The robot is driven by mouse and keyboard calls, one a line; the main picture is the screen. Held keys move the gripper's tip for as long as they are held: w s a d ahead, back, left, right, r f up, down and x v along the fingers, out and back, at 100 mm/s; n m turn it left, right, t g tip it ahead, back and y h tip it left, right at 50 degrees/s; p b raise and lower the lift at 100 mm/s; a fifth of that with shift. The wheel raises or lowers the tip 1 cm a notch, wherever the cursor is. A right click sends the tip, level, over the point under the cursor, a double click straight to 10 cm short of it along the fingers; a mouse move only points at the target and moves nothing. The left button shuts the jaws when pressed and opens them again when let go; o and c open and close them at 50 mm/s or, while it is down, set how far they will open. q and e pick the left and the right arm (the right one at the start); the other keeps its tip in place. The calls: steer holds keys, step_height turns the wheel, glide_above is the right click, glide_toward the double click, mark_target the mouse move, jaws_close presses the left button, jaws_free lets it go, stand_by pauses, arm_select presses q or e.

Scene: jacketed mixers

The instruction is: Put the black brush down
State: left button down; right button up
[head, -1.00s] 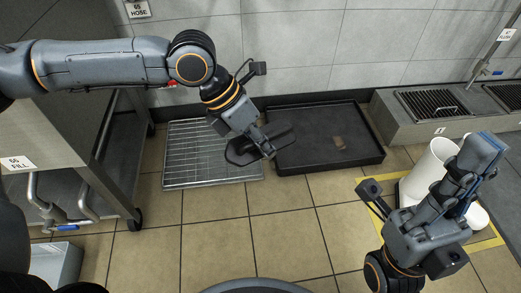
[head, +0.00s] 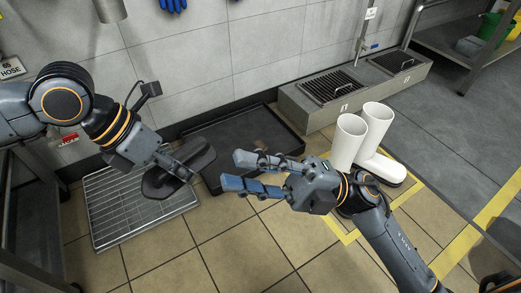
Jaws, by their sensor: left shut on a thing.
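The black brush (head: 162,184) is in the head view, left of the middle, held in the air over the right part of the metal grate. My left gripper (head: 182,168) is shut on it, and its fingers hide part of the brush. My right gripper (head: 240,173) is open and empty, its two blue-grey fingers pointing left, a little to the right of the brush and apart from it.
A metal grate (head: 112,205) lies on the tiled floor, beside a black tray (head: 285,150) with a small brownish patch. White boots (head: 385,168) stand in a yellow-marked square at right. A grey ledge with drain grilles (head: 330,92) runs along the wall.

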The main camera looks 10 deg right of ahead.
mark_target(204, 152)
steer(key=w+d+f+m+t+h, duration=0.1)
steer(key=w+d+f+t+h, duration=0.3)
steer(key=w+f+h, duration=0.5)
steer(key=w+a, duration=0.1)
steer(key=a, duration=0.3)
steer(key=w+a+y, duration=0.1)
steer(key=a, duration=0.3)
steer(key=w+a+r+y, duration=0.1)
steer(key=a, duration=0.2)
steer(key=shift+w+a, duration=0.35)
steer(key=shift+a, duration=0.05)
steer(key=c, duration=0.6)
arm_select(q)
steer(key=shift+r, duration=0.1)
arm_select(e)
steer(key=shift+f, duration=0.1)
steer(key=shift+d+f, duration=0.1)
steer(key=shift+f, duration=0.05)
arm_select(q)
steer(key=c, duration=1.2)
jaws_free()
arm_select(e)
steer(key=shift+r, duration=0.2)
